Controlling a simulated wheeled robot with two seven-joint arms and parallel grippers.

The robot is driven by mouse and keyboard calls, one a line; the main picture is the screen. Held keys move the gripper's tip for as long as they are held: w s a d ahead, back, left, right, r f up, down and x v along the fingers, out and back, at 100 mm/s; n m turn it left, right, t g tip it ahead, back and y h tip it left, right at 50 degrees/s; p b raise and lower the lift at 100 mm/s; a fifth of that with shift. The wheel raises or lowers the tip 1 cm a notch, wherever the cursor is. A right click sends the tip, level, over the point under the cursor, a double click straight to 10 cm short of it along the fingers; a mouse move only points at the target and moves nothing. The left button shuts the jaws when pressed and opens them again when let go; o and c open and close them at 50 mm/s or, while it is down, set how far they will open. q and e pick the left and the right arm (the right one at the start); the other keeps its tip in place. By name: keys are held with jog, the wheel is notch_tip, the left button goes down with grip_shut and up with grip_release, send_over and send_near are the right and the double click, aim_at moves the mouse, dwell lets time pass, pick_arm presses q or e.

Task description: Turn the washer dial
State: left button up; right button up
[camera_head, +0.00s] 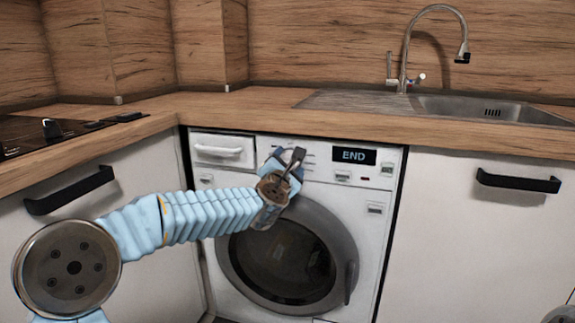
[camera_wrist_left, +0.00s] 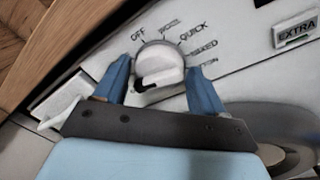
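The washer (camera_head: 374,240) is a white front-loader under the worktop, with a display reading "END". Its dial (camera_wrist_left: 160,64) is a round silver-white knob with a dark mark at its lower edge, ringed by labels including OFF and QUICK. My left gripper (camera_head: 291,160) is at the control panel and hides the dial in the head view. In the left wrist view, its two blue fingers (camera_wrist_left: 161,84) are spread on either side of the dial, very close to its edges. Whether they touch it I cannot tell. My right gripper is not in view.
The washer's round door (camera_head: 285,262) is closed below my left gripper. A detergent drawer (camera_head: 222,150) is at the panel's left. Cabinets with black handles flank the washer. The wooden worktop (camera_head: 240,105) overhangs close above, with a hob left and sink right.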

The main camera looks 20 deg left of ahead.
pick_arm(q)
jog(key=c, duration=0.7)
jog(key=shift+f+m, duration=0.1)
jog(key=shift+m, duration=0.2)
jog(key=m+b, duration=0.1)
jog(key=m, duration=0.1)
jog(key=shift+f+m, duration=0.1)
jog(key=shift+m, duration=0.3)
jog(key=m+b, duration=0.1)
jog(key=m, duration=0.3)
jog(key=shift+m+t+b, duration=0.3)
jog(key=shift+b, duration=0.05)
jog(key=shift+c, duration=0.2)
jog(key=m, duration=0.4)
jog(key=shift+m+h+b, duration=0.3)
jog(key=shift+m+b, duration=0.05)
jog(key=shift+m, duration=0.05)
jog(key=shift+a+m+h, duration=0.1)
jog(key=shift+m+h, duration=0.3)
jog(key=shift+m, duration=1.4)
